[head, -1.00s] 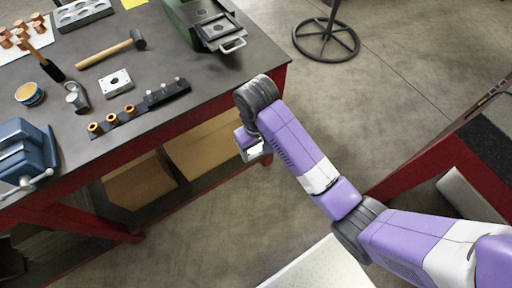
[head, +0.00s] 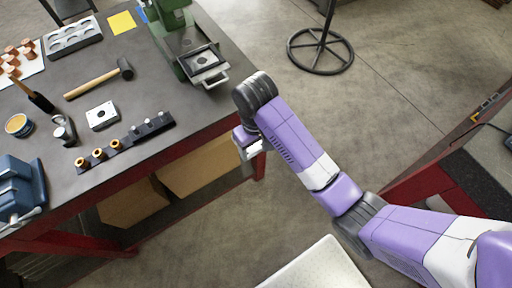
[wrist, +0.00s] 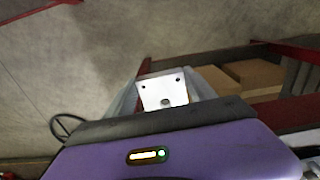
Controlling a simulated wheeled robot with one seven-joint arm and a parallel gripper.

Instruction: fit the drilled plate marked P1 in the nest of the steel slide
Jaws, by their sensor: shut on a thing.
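My gripper (wrist: 163,84) is shut on a pale drilled plate (wrist: 158,94), seen in the wrist view between the two fingers. The plate shows small holes near its corners and a larger hole at its lower edge; I cannot read a mark on it. In the head view my gripper (head: 249,150) hangs off the bench's right edge, low and apart from the bench. The steel slide (head: 217,76) with its pull handle sticks out of the green press at the back of the bench. Its nest (head: 202,60) is too small to see clearly.
On the bench (head: 150,95) are another drilled plate (head: 102,115), a hammer (head: 95,80), a dark strip with bushings (head: 125,143), a tin (head: 18,125) and a blue vice (head: 20,188). A round-footed stand (head: 320,52) is beyond. A red-framed bench (head: 440,165) stands right.

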